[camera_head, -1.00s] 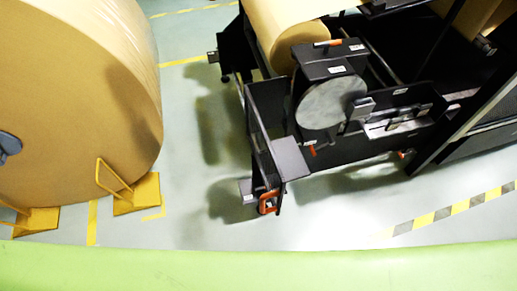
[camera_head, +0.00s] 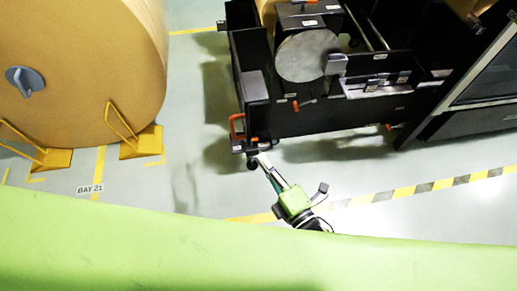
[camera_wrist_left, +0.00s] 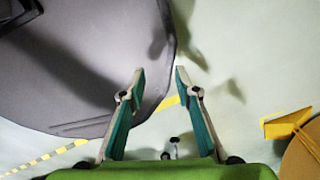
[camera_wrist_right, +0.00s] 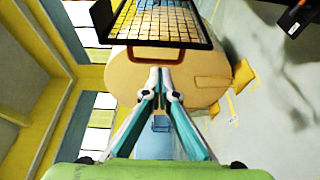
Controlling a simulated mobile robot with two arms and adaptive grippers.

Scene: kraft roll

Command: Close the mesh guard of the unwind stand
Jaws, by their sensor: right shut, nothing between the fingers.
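The unwind stand (camera_head: 350,122) is dark, at the upper right of the head view. Its mesh guard (camera_head: 238,72) is at the stand's left side, with an orange handle (camera_head: 234,128) at its lower end. In the right wrist view the mesh guard (camera_wrist_right: 155,20) is above the fingers, its orange handle (camera_wrist_right: 155,57) just over their tips. My right gripper (camera_head: 259,160) is shut and empty, close below the handle; I cannot tell whether it touches. In the right wrist view its tips (camera_wrist_right: 160,72) meet.
A large kraft roll (camera_head: 90,70) stands at the left with yellow wheel chocks (camera_head: 145,142) at its foot. Open floor (camera_head: 190,130) lies between roll and stand. A black and yellow floor stripe (camera_head: 400,192) runs in front of the stand.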

